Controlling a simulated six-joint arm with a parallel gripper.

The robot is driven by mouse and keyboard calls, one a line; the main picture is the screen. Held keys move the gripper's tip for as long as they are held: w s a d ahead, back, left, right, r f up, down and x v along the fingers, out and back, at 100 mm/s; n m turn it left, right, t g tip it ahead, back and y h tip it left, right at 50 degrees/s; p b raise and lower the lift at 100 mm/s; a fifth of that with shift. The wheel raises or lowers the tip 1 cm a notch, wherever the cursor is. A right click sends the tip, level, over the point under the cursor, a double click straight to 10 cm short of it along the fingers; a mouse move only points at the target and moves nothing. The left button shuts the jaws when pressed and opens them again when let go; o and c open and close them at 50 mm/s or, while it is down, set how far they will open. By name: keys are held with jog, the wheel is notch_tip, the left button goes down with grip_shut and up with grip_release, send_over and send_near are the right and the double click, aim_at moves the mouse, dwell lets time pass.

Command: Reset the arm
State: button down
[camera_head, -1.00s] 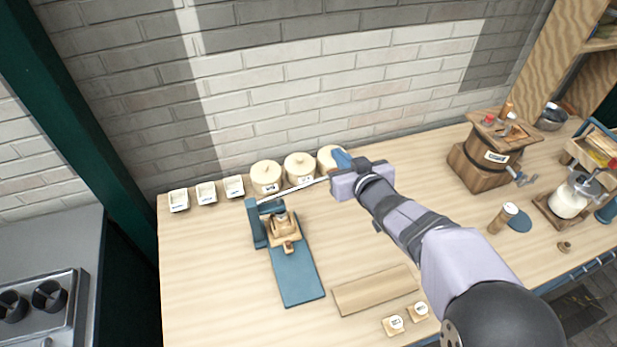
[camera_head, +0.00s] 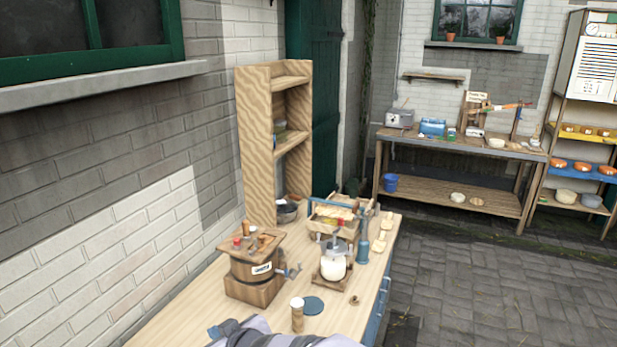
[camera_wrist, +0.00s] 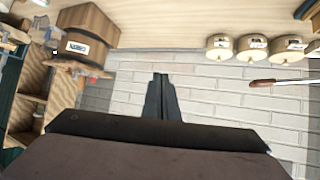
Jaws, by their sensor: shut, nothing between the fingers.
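My gripper (camera_wrist: 162,85) shows in the wrist view with its two dark fingers together and nothing between them. It is in the air, with the white brick wall behind it, and touches nothing there. In the head view only part of my arm shows at the bottom edge, over the near end of the wooden table (camera_head: 190,315). The fingertips cannot be made out in that view.
A wooden churn (camera_head: 256,277), a glass jar churn (camera_head: 333,262) and a tool crate (camera_head: 335,222) stand on the table. A tall shelf (camera_head: 254,150) stands behind. Round lidded crocks (camera_wrist: 252,47) and a thin rod with a brown handle (camera_wrist: 265,83) show in the wrist view.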

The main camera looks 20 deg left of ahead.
jog(key=w+d+f+m+h, duration=0.1)
jog(key=w+d+m+h, duration=0.15)
jog(key=d, duration=0.85)
jog(key=w+d+f+m+h+b, duration=0.1)
jog(key=w+d+f+m+h, duration=0.2)
jog(key=d, duration=0.8)
jog(key=w+d+m+h, duration=0.2)
jog(key=w+d, duration=0.2)
jog(key=d, duration=0.8)
jog(key=s+d+f+m+g+h, duration=0.1)
jog(key=s+d+f+m+g, duration=0.1)
jog(key=s+d, duration=0.7)
jog(key=s+d+f+m+g+h, duration=0.1)
jog(key=s+d+m, duration=0.3)
jog(key=s+d, duration=0.6)
jog(key=d+f+g+b, duration=0.1)
jog(key=d, duration=0.1)
jog(key=shift+d+g+h, duration=0.35)
jog(key=shift+d+g, duration=0.05)
